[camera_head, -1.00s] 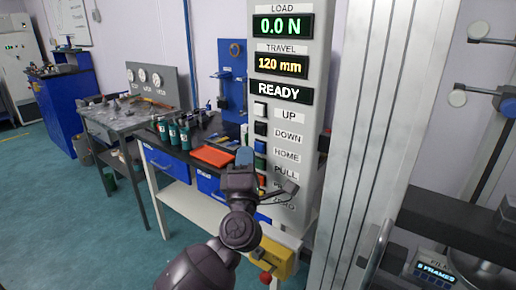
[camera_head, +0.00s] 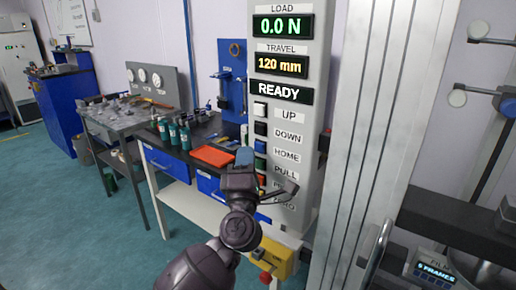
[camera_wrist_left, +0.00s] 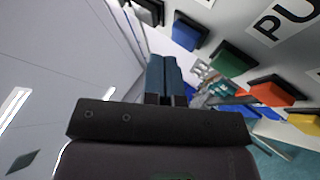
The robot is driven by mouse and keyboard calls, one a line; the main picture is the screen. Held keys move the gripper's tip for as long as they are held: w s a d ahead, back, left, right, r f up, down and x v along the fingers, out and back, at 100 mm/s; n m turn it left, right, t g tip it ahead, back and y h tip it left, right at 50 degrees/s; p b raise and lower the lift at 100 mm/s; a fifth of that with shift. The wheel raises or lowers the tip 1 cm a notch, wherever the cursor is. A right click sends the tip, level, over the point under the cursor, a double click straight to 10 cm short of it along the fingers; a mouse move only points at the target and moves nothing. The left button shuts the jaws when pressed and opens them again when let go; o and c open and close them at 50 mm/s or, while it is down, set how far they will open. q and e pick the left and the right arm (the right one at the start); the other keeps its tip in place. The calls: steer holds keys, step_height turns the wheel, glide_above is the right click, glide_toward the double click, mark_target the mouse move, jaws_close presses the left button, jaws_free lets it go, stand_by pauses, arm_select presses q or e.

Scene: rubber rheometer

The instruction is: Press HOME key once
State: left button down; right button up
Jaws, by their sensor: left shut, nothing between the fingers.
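The HOME key is a small blue key (camera_head: 260,146) in the key column on the pale control panel (camera_head: 292,150), left of the HOME label (camera_head: 287,155). My left gripper (camera_head: 245,154) is shut and empty, its blue-grey fingertips just left of the HOME key in the head view. In the left wrist view the shut fingertips (camera_wrist_left: 164,60) point toward the panel, close to the blue key (camera_wrist_left: 187,32). Whether they touch it I cannot tell. The green key (camera_wrist_left: 230,60) is farther right there. The panel reads READY, 0.0 N and 120 mm. My right gripper is not in view.
A black key (camera_head: 260,128) and a white key (camera_head: 260,109) sit above HOME. In the wrist view, an orange key (camera_wrist_left: 272,92) and a yellow key (camera_wrist_left: 303,122) lie past green. A workbench with an orange-red tray (camera_head: 212,156) stands behind. A metal column (camera_head: 365,140) is right of the panel.

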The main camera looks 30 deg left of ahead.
arm_select(q)
steer(key=shift+w+r, duration=0.1)
steer(key=shift+w, duration=0.1)
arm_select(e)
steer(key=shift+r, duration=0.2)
arm_select(q)
steer(key=shift+w, duration=0.2)
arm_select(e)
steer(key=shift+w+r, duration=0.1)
